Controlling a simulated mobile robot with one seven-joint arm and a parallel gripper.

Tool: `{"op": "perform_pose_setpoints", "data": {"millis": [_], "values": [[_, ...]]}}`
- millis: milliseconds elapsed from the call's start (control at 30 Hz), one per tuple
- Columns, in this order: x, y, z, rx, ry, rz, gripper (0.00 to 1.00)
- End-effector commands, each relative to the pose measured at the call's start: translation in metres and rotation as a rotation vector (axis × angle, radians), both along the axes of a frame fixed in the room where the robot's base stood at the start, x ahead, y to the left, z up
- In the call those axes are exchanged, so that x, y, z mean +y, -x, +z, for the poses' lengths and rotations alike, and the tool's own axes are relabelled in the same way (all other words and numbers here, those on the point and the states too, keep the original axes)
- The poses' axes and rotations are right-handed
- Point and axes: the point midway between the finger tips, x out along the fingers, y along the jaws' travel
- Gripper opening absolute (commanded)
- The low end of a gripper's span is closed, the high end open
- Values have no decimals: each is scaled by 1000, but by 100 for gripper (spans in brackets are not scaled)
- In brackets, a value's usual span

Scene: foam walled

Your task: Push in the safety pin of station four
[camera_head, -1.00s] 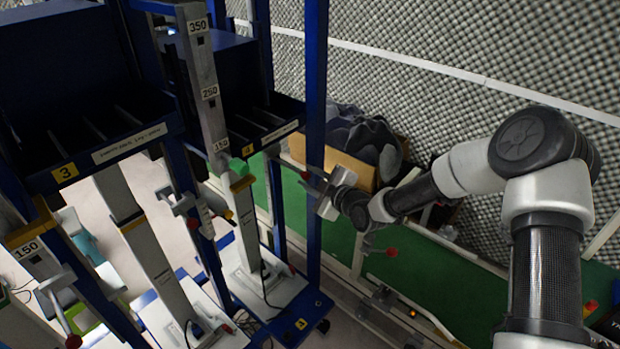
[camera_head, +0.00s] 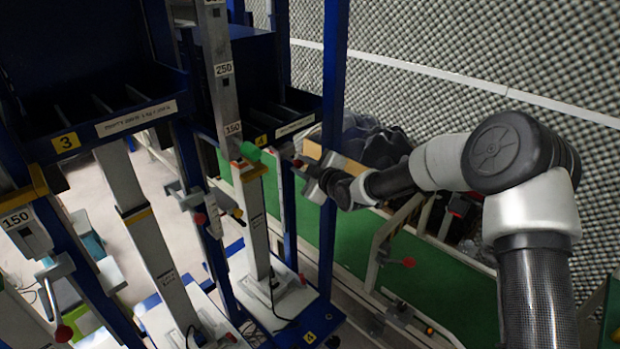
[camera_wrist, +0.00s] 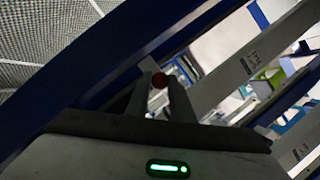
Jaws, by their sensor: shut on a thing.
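My gripper (camera_head: 300,170) is to the right of this column, beside the blue post. The shank behind the knob is hidden, so how far a pin sits in the column cannot be seen.
A blue post (camera_head: 333,110) stands close to my gripper. Station three's bin (camera_head: 110,115) and column are at the left, with another red knob (camera_head: 200,218) nearby. A rail with a red knob (camera_head: 408,262) and a green conveyor belt (camera_head: 450,290) lie at the right.

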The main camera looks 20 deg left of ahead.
Motion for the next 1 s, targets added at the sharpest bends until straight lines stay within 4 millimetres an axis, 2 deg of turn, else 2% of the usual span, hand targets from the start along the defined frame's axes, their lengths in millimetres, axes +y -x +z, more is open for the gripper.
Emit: {"op": "perform_pose_setpoints", "data": {"millis": [233, 267, 300, 667, 867, 1000], "values": [[1, -1, 3, -1, -5, 0, 0], [1, -1, 3, -2, -5, -1, 24], [2, -1, 3, -2, -5, -1, 29], [-2, 2, 3, -1, -3, 0, 29], [-25, 20, 11, -3, 0, 0, 29], [-52, 41, 21, -4, 0, 0, 29]]}}
